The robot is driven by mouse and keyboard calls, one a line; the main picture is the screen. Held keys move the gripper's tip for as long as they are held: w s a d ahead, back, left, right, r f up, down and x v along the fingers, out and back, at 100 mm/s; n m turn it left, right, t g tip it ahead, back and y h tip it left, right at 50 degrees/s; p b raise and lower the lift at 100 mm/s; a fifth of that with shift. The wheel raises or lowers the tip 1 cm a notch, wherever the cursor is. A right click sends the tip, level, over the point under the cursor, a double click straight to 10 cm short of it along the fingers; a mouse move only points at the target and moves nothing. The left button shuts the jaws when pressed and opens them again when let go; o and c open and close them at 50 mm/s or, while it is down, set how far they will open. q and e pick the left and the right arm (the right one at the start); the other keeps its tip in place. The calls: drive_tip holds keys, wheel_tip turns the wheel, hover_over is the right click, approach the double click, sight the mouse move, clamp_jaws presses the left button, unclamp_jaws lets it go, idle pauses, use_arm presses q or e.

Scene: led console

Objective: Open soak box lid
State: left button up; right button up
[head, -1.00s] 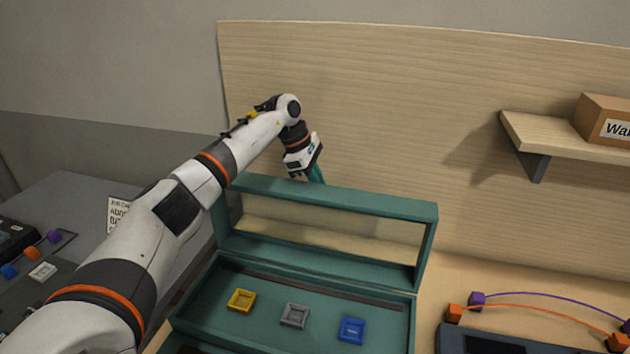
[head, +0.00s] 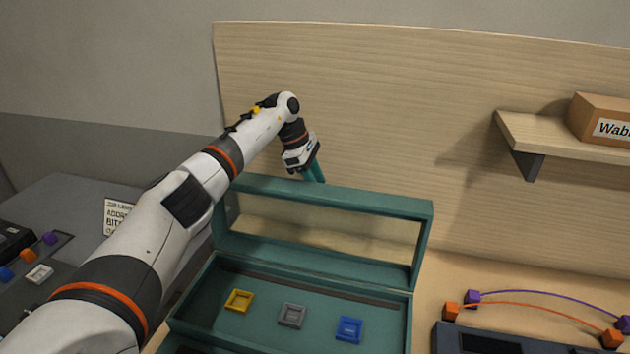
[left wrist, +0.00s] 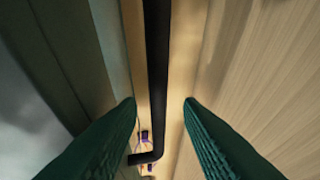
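The soak box (head: 190,318) is a teal box in front of me. Its framed lid (head: 330,195) with a clear panel stands raised, roughly upright, at the box's back edge. My left gripper (head: 313,172) is at the lid's top edge, pointing down, with its tips partly hidden behind the frame. In the left wrist view its teal fingers (left wrist: 160,103) are spread apart. A black bent bar (left wrist: 157,60), which looks like a handle, runs between them without visible finger contact. My right gripper is not in view.
Yellow (head: 239,300), grey (head: 292,316) and blue (head: 349,329) square pieces lie inside the box. A wooden backboard (head: 400,110) rises close behind the gripper. A shelf (head: 550,138) carries a carton (head: 600,120). A dark console (head: 480,342) with orange and purple cables stands right.

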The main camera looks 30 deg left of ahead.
use_arm(q)
drive_tip(key=shift+f, duration=0.15)
drive_tip(key=shift+a, duration=0.1)
drive_tip(key=b+v, duration=0.3)
drive_tip(key=v, duration=0.9)
